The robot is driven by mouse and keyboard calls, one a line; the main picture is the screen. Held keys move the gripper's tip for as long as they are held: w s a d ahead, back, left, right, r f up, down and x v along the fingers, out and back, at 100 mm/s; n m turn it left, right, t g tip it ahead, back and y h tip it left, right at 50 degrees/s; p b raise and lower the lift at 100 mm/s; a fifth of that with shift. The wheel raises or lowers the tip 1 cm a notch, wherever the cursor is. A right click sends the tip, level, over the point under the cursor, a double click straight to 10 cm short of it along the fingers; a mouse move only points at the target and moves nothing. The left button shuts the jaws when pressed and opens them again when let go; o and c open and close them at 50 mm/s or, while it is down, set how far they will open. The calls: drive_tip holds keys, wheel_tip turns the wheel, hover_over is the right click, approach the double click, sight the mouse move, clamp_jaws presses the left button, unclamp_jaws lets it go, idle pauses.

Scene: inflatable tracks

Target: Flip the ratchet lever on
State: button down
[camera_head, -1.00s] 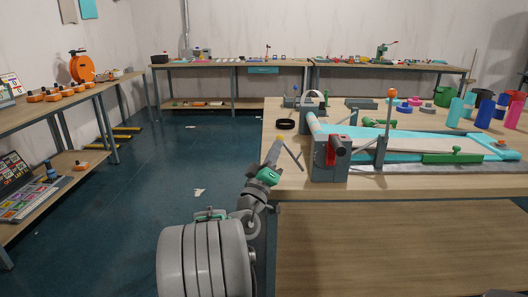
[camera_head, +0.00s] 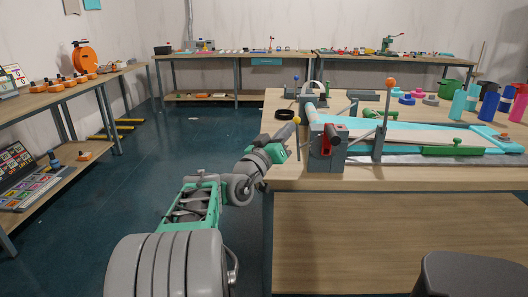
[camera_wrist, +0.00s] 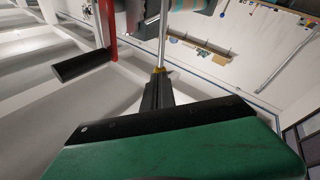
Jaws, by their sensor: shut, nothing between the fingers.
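The grey ratchet fixture (camera_head: 325,160) stands at the left front corner of the workbench. It carries a red lever part (camera_head: 326,142), which appears in the wrist view (camera_wrist: 107,28) with a black grip (camera_wrist: 83,65). A thin metal rod with a yellow tip (camera_head: 297,121) stands nearly upright at the fixture's left side. I cannot tell which of the two is the ratchet lever. My gripper (camera_head: 294,125) is shut and empty, close to the yellow tip. In the wrist view its dark fingers (camera_wrist: 157,88) overlap the rod (camera_wrist: 162,40); contact is unclear.
A turquoise track (camera_head: 400,133) runs right from the fixture. An upright post with an orange ball (camera_head: 390,82) stands beside it. Bottles (camera_head: 458,103) and rings stand at the back right of the workbench.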

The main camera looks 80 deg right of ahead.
drive_tip(key=b+v, duration=0.2)
drive_tip(key=v, duration=1.1)
drive_tip(key=shift+d, duration=0.1)
